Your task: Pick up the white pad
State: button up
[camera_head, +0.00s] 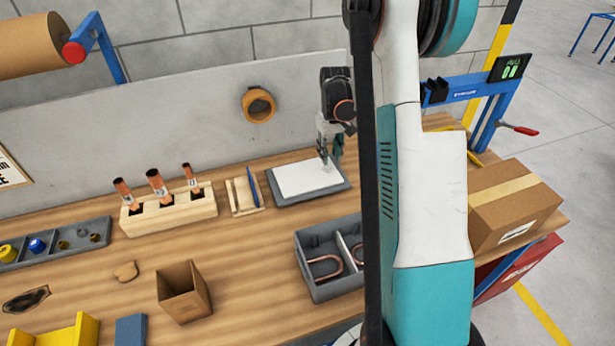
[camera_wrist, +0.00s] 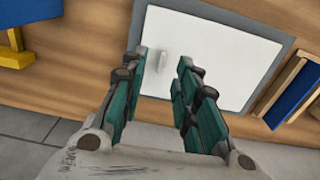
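A flat white sheet or board (camera_head: 300,180) lies on a grey tray (camera_head: 318,197) at the back of the bench. It also shows in the wrist view as a white surface (camera_wrist: 215,45) inside a grey rim (camera_wrist: 275,70). A small whitish piece (camera_wrist: 163,60), perhaps the white pad, stands out on that surface and shows between my fingertips. My gripper (camera_head: 327,157) points down over the right part of the tray. In the wrist view my gripper (camera_wrist: 163,56) has its two fingers apart, with nothing visibly held. I cannot tell the fingertips' height above the surface.
A wooden block with copper tubes (camera_head: 165,207) and a small wooden holder with a blue item (camera_head: 245,193) stand left of the tray. A grey bin with bent copper tube (camera_head: 310,287) is in front. A cardboard box (camera_head: 512,205) is at right. The grey wall panel is close behind.

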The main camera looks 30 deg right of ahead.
aim_at(329, 168)
jog(key=f, duration=0.3)
jog(key=f+b, duration=0.1)
jog(key=f, duration=0.1)
jog(key=shift+s+a+f, duration=0.1)
jog(key=shift+s+a, duration=0.15)
jog(key=shift+c, duration=0.5)
grip_shut()
